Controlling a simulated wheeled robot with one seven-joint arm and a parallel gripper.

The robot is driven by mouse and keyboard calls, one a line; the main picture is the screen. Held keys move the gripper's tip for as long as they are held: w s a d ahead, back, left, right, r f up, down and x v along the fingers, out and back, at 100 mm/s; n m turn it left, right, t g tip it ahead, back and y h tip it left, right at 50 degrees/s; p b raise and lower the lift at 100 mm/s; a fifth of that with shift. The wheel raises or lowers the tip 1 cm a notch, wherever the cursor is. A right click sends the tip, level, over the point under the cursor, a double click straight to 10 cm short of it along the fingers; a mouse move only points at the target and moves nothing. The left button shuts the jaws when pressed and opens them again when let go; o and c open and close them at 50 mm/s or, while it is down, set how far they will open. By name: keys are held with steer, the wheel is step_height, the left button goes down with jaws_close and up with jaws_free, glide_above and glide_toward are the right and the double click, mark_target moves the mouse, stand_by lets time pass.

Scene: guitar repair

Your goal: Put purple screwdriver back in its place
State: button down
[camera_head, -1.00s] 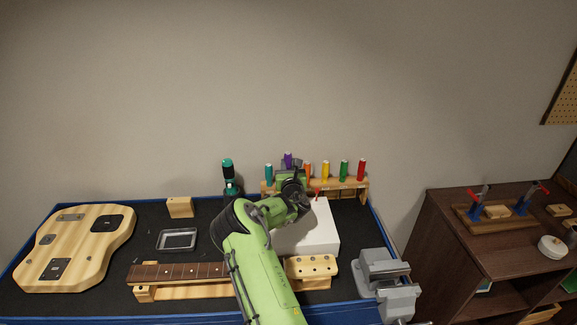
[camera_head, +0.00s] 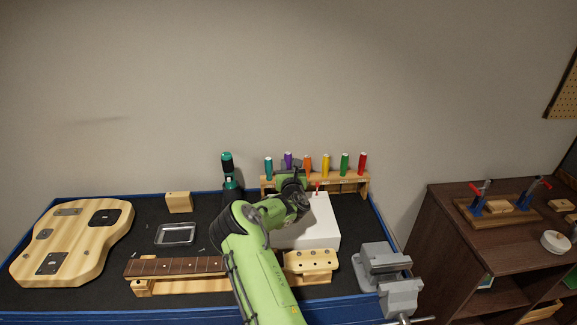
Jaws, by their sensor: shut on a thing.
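The purple screwdriver's handle (camera_head: 289,158) shows just above my gripper at the back of the bench. It stands in line with the other handles of the wooden screwdriver rack (camera_head: 350,182), between the teal and orange ones. My gripper (camera_head: 290,172) is at the rack, shut on the purple screwdriver. The gripper and wrist hide the screwdriver's shaft and the rack slot, so I cannot tell how deep the shaft sits.
Teal (camera_head: 268,167), orange (camera_head: 308,165), yellow (camera_head: 326,165), green (camera_head: 345,163) and red (camera_head: 362,162) screwdrivers stand close by. A white box (camera_head: 322,228) lies in front of the rack. A teal-and-black power driver (camera_head: 228,170) stands left. A guitar neck (camera_head: 180,267) lies in front.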

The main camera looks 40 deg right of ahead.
steer(key=shift+f+b, duration=0.5)
steer(key=shift+f, duration=0.2)
steer(key=c, duration=0.9)
jaws_free()
steer(key=shift+o, duration=0.2)
steer(key=b+v, duration=0.5)
steer(key=v, duration=1)
steer(key=shift+s+a+f, duration=0.1)
steer(key=shift+a+f, duration=0.1)
steer(key=shift+s+a+r, duration=0.1)
steer(key=shift+s+r, duration=0.05)
